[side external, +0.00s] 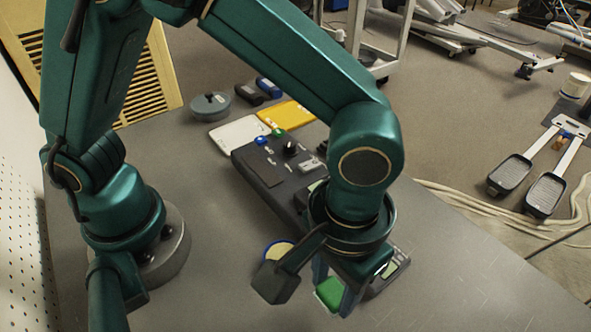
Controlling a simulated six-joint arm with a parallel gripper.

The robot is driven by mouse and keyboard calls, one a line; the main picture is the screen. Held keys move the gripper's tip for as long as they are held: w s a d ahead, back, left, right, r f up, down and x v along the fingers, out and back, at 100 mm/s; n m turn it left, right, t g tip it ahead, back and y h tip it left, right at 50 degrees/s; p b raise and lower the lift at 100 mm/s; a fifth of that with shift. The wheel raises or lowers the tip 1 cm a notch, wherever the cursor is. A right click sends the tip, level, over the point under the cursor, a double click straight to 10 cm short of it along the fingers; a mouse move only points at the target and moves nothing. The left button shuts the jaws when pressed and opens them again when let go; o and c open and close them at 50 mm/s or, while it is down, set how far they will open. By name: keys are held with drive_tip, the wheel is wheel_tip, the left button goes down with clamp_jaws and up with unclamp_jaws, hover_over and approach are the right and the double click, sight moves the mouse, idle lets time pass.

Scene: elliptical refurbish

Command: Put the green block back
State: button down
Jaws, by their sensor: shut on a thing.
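The green block (330,293) is between the fingers of my gripper (333,297), which is shut on it, near the front of the grey table (215,280). The block's lower part and the fingertips are partly hidden, and I cannot tell whether it touches the table. A long dark console (262,168) lies behind and left of my gripper, with a blue button, a green button and a black knob on top. My wrist hides its nearer end.
A round item with a blue rim (278,249) lies just left of my gripper. A device with a small screen (392,271) lies right of it.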

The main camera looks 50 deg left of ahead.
sight(333, 291)
drive_tip(key=shift+f, duration=1.8)
drive_tip(key=shift+f, duration=0.15)
drive_tip(key=shift+c, duration=1.9)
unclamp_jaws()
